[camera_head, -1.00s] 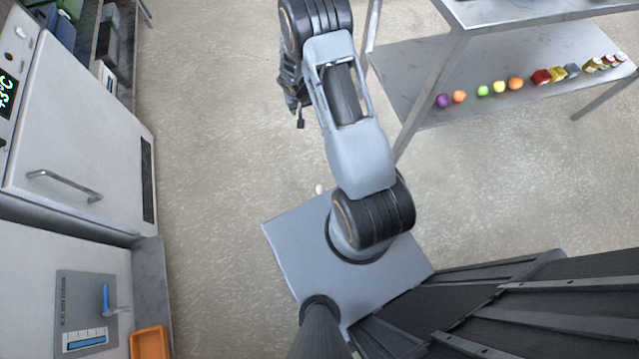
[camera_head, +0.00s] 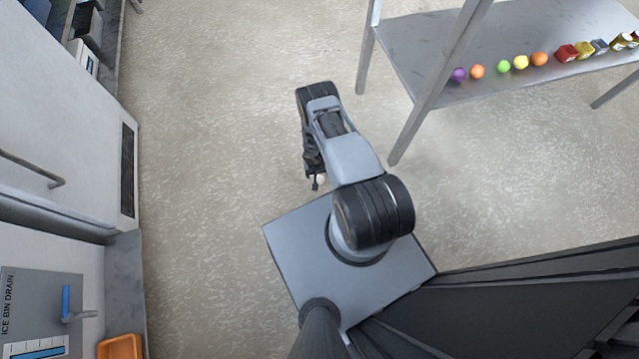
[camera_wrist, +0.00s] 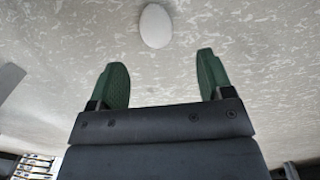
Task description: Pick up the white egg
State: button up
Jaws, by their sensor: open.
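The white egg (camera_wrist: 155,26) lies on the speckled floor. In the wrist view it is just beyond my open fingertips, roughly centred between them. My gripper (camera_wrist: 163,75) shows two green-padded fingers spread apart with nothing between them. The height of the fingers above the floor is hard to tell.
A metal shelf (camera_head: 440,92) with coloured balls, small boxes and cans stands at the upper right, its leg near my arm. White cabinets (camera_head: 60,120) and an orange bin (camera_head: 120,347) line the left. The floor (camera_head: 220,200) between is clear.

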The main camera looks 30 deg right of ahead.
aim_at(320, 179)
jog(key=shift+s+d+f+b, duration=0.1)
jog(key=shift+d+f+b, duration=0.05)
jog(key=shift+f+b, duration=1)
jog(key=shift+s+d+f+b, duration=0.15)
jog(key=shift+f+b, duration=0.55)
jog(key=shift+f, duration=0.8)
jog(key=shift+d+f+b, duration=0.15)
jog(key=shift+f+b, duration=0.8)
jog(key=shift+f, duration=0.4)
jog(key=shift+r, duration=0.1)
jog(key=c, duration=0.8)
